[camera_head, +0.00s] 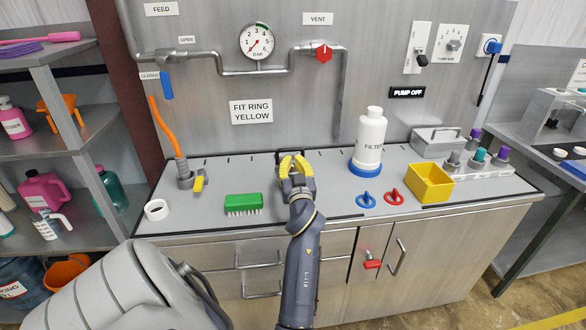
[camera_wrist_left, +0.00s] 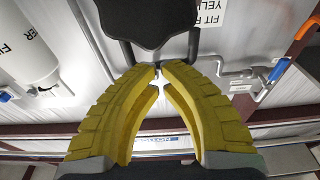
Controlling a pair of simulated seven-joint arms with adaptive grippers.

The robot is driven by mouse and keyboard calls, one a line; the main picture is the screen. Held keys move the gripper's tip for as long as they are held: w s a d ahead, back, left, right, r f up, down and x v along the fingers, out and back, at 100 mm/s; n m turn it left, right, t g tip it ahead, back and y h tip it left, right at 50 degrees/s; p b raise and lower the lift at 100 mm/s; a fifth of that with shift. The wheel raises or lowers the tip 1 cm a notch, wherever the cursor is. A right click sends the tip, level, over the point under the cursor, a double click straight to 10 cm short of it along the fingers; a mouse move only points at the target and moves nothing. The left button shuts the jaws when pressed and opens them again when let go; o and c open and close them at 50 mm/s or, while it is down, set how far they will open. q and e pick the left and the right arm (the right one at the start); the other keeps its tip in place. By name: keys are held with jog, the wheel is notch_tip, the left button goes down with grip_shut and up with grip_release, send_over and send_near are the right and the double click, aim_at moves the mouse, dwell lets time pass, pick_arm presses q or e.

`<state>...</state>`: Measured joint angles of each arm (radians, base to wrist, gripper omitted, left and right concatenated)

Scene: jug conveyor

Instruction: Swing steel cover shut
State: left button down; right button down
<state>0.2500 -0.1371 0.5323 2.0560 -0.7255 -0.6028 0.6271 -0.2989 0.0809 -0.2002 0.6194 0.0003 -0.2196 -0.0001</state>
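My left gripper (camera_head: 293,164) is over the back middle of the grey worktop (camera_head: 330,190), pointing at the wall. Its yellow fingers converge, and in the left wrist view the fingertips (camera_wrist_left: 159,68) nearly meet on a dark bar-shaped handle (camera_wrist_left: 122,55). A dark rounded part (camera_wrist_left: 150,18) lies just beyond the handle. In the head view a bit of this dark handle (camera_head: 289,153) shows behind the fingertips. I cannot make out a steel cover apart from the grey panels; its hinge and angle are not clear. My right gripper is not in view.
A green brush (camera_head: 244,204) lies left of my arm. A white filter bottle (camera_head: 369,140), blue ring (camera_head: 366,199), red ring (camera_head: 394,196) and yellow bin (camera_head: 430,183) stand to the right.

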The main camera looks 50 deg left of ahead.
pick_arm(q)
jog(key=c, duration=2.1)
grip_release()
notch_tip(320, 180, up, 7)
jog(key=shift+r, duration=0.25)
grip_shut()
jog(key=shift+h, duration=0.6)
jog(key=w+a, duration=0.2)
jog(key=a, duration=0.1)
jog(key=w+a+f, duration=0.1)
jog(key=a, duration=0.1)
jog(key=shift+w+a+f, duration=0.1)
jog(key=shift+w+a, duration=0.05)
jog(key=shift+w, duration=0.25)
jog(key=shift+s+d+f+g, duration=0.2)
jog(key=shift+d+f, duration=0.05)
jog(key=shift+f, duration=0.2)
jog(key=shift+s+d+f+g, duration=0.2)
jog(key=shift+d+f, duration=0.05)
jog(key=shift+f, duration=0.15)
